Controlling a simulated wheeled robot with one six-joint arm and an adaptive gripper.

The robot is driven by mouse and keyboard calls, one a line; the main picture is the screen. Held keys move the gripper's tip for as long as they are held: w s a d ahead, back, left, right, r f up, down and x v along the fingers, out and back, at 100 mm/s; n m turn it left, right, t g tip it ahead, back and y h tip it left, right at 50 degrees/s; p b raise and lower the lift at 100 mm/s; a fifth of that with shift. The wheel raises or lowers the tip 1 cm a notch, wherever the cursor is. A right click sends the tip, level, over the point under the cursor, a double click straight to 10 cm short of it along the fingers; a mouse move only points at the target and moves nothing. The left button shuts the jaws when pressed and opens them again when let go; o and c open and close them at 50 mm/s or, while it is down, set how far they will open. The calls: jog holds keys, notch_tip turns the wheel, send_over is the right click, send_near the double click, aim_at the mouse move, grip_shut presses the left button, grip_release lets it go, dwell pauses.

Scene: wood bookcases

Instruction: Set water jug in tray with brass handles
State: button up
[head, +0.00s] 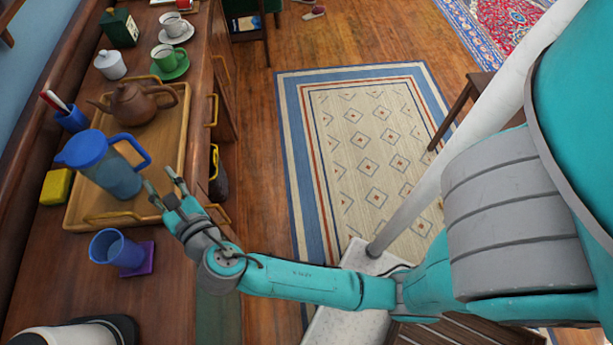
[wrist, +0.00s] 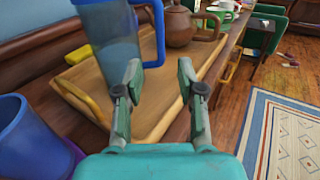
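The water jug (head: 115,172) has a blue lid and handle and a clear bluish body. It stands upright on the near part of the wooden tray with brass handles (head: 78,209).
A brown teapot (head: 132,103) stands on the tray behind the jug. A blue cup (head: 116,250) on a purple coaster is in front of the tray. A yellow block (head: 57,187) and a blue pen holder (head: 72,119) are at left. Cups stand farther back. Floor at right is open.

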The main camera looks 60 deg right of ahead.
jog(key=s+d+f+m+g+y, duration=0.1)
jog(key=s+f+m+y, duration=0.2)
jog(key=s+f+m, duration=0.5)
jog(key=s+d+f+m+g+y, duration=0.1)
jog(key=s+d+f+m+y, duration=0.2)
jog(key=s, duration=0.9)
jog(key=s+r+m, duration=0.3)
jog(key=s+m, duration=0.6)
jog(key=m, duration=0.1)
jog(key=s+r+m, duration=0.3)
jog(key=s+m, duration=0.5)
jog(key=m, duration=0.2)
jog(key=shift+s+d+m, duration=0.15)
jog(key=shift+s+m, duration=0.25)
